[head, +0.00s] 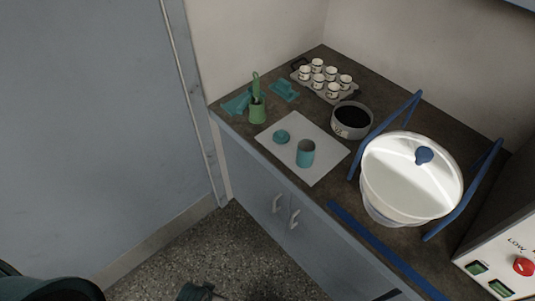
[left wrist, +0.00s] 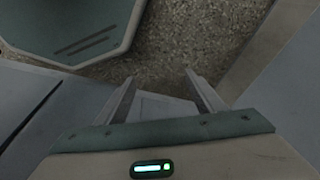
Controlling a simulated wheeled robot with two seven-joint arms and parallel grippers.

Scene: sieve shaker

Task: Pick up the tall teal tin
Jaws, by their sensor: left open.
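The tall teal tin (head: 306,154) stands upright on a pale mat (head: 325,166) on the dark counter in the head view. Its top looks open and dark inside. A low, round teal piece (head: 281,136) lies behind and left of it on the same mat. My left gripper (left wrist: 160,82) shows in the left wrist view with its two fingers apart and nothing between them. That view shows speckled floor beyond the fingers, and no tin. My right gripper cannot be made out in either view.
A green cup (head: 257,110) with a handle sticking out, teal pieces (head: 285,91), a rack of small white cups (head: 332,90) and a dark-filled bowl (head: 351,120) stand behind the mat. A large white sieve pan (head: 411,180) between blue bars stands right. Cabinet doors (head: 270,190) face the floor.

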